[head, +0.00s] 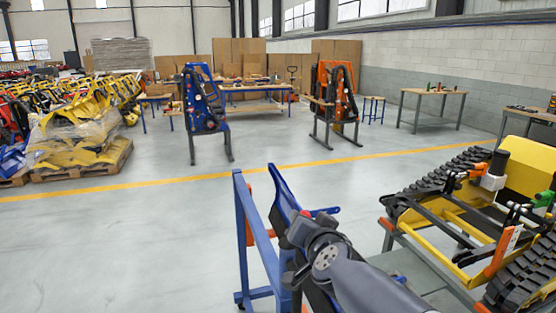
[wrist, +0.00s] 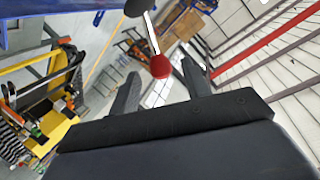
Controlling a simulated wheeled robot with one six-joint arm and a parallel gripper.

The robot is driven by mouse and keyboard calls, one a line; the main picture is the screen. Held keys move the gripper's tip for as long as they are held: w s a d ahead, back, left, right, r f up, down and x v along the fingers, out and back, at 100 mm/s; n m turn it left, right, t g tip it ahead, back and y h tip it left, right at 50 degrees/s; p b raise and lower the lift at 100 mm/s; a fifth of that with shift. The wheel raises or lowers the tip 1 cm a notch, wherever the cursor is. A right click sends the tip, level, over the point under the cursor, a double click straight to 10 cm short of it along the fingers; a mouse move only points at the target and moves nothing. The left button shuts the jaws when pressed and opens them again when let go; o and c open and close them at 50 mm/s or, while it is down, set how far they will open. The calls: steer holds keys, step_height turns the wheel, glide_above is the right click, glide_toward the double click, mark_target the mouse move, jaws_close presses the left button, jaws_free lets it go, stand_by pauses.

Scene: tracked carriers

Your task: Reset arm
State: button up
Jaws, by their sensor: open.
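My gripper (wrist: 160,82) is open in the wrist view, with its two dark fingers spread apart and nothing held between them. A red ball knob (wrist: 160,67) on a thin pale rod shows near the gap between the fingertips; whether it touches a finger I cannot tell. A dark round part (wrist: 138,7) is at the rod's upper end. In the head view my arm reaches in from the bottom right beside a blue stand (head: 249,235).
A yellow tracked carrier (head: 531,168) rests on a grey bench at right; it also shows in the wrist view (wrist: 62,85). Blue (head: 203,110) and orange (head: 334,100) stands are farther back. Wrapped yellow parts sit on a pallet (head: 80,165) at left. The middle floor is clear.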

steer(key=b+x, duration=0.1)
steer(key=x, duration=0.4)
steer(key=shift+w+a, duration=0.1)
steer(key=shift+w, duration=0.3)
steer(key=shift+s, duration=0.1)
steer(key=p+v, duration=0.5)
steer(key=v, duration=0.6)
steer(key=w+a+f+n+b, duration=0.1)
steer(key=w+b, duration=0.3)
steer(key=w, duration=0.6)
steer(key=shift+w+a+f+t, duration=0.2)
steer(key=shift+a+f+t, duration=0.1)
steer(key=shift+a+f, duration=0.4)
steer(key=shift+s+d, duration=0.1)
